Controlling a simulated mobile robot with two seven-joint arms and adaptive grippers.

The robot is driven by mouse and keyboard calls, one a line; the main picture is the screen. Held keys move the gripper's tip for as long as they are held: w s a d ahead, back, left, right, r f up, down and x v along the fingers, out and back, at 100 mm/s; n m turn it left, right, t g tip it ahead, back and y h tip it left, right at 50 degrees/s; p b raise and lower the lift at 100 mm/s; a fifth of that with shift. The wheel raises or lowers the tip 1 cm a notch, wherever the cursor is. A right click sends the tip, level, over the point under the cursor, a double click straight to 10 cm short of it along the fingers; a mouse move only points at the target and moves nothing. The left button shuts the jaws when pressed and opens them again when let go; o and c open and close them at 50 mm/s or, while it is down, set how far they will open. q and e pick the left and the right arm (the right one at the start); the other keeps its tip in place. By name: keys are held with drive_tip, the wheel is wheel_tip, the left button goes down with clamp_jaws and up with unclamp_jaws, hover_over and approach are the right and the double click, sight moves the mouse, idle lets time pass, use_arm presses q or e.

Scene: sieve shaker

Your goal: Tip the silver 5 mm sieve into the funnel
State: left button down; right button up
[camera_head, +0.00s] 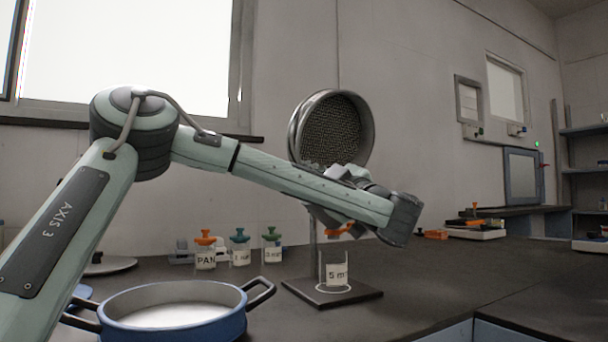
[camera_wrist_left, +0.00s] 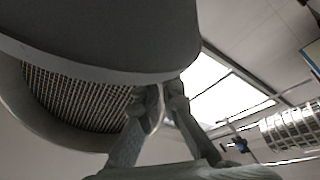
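The silver sieve (camera_head: 333,125) is tilted almost onto its edge above the stand, its round mesh facing the head camera. My left gripper (camera_head: 343,172) is shut on its lower rim. In the left wrist view the sieve's mesh (camera_wrist_left: 75,98) and rim fill the upper left, with the fingers (camera_wrist_left: 158,108) pinching the rim. Whether material remains on the mesh cannot be told. An orange funnel (camera_head: 336,232) shows below the gripper, partly hidden by my arm. A clear jar (camera_head: 336,272) labelled "5 m" stands beneath it. My right gripper is not in view.
A blue-rimmed pan (camera_head: 175,326) with two handles stands at the front left. Several labelled jars with coloured funnels stand behind it, one marked "PAN" (camera_head: 205,259). The dark stand base (camera_head: 358,294) holds the jar.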

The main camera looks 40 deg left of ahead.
use_arm(q)
drive_tip(key=shift+r+p, duration=0.25)
drive_tip(key=shift+p, duration=0.1)
drive_tip(key=h+p, duration=0.1)
drive_tip(key=p, duration=0.1)
drive_tip(key=h+p, duration=0.1)
drive_tip(key=p, duration=0.1)
drive_tip(key=shift+w+a+r+g+h, duration=0.1)
drive_tip(key=shift+a+r+g+h, duration=0.25)
drive_tip(key=shift+a+g+h, duration=0.05)
drive_tip(key=shift+h, duration=0.3)
drive_tip(key=shift+f+p, duration=0.25)
drive_tip(key=shift+p, duration=0.05)
drive_tip(key=h+p, duration=0.1)
drive_tip(key=p, duration=0.1)
drive_tip(key=r+h+p, duration=0.1)
drive_tip(key=p, duration=0.1)
drive_tip(key=a+g+h+p, duration=0.1)
drive_tip(key=p, duration=0.1)
drive_tip(key=shift+w+r+h, duration=0.1)
drive_tip(key=shift+r+h, duration=0.15)
drive_tip(key=shift+h, duration=0.15)
drive_tip(key=shift+f+h+p, duration=0.1)
drive_tip(key=shift+h+p, duration=0.3)
drive_tip(key=shift+p, duration=0.2)
drive_tip(key=shift+f, duration=0.1)
